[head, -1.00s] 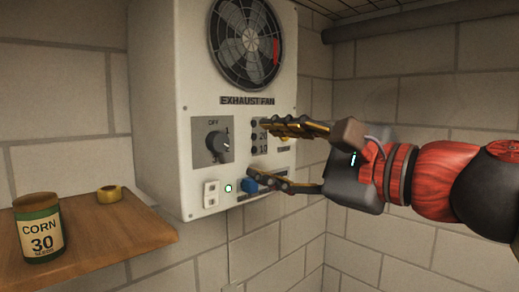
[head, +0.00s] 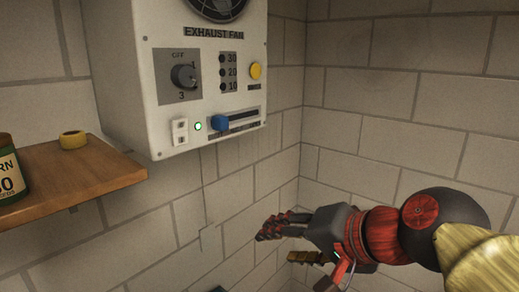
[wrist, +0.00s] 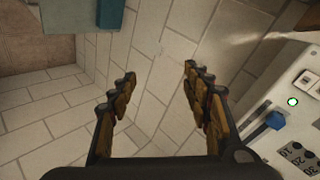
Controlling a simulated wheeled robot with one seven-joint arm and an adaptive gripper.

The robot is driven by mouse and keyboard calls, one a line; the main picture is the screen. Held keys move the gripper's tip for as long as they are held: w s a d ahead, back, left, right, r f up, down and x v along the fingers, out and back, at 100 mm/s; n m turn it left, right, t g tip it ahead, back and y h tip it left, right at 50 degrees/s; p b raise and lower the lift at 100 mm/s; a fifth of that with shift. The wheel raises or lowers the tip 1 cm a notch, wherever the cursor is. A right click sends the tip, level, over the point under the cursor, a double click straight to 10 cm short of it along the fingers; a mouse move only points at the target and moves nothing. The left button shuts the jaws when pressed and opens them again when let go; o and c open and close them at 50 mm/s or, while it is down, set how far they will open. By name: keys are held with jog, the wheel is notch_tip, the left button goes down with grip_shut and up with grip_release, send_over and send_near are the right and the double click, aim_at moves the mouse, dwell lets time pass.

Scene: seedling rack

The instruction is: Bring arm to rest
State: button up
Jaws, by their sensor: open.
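My gripper (head: 283,242) is in the lower middle of the head view, below and to the right of the exhaust fan box, apart from it. Its two fingers are spread with nothing between them. In the wrist view my gripper (wrist: 160,85) is open, with only wall behind the gap. My red and black arm reaches in from the right of the head view.
The white exhaust fan box (head: 150,95) hangs on the brick wall, with a dial (head: 184,76), yellow button (head: 255,71), blue slider knob (head: 220,122) and lit green light (head: 198,126). A wooden shelf (head: 90,172) at left holds a yellow ring (head: 73,139) and a can (head: 8,170).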

jog(key=s+d+f+n+g+h+b, duration=0.1)
jog(key=s+d+f+h+b, duration=0.1)
jog(key=f, duration=0.8)
jog(key=s+d+f+n+g+h+b, duration=0.1)
jog(key=s+d+f+b, duration=0.3)
jog(key=f, duration=0.6)
jog(key=s+d+f+n+h+b, duration=0.3)
jog(key=s+d+f, duration=0.3)
jog(key=f, duration=0.5)
jog(key=shift+d+g+h+b, duration=0.3)
jog(key=shift+d+g+b, duration=0.1)
jog(key=shift+d, duration=0.85)
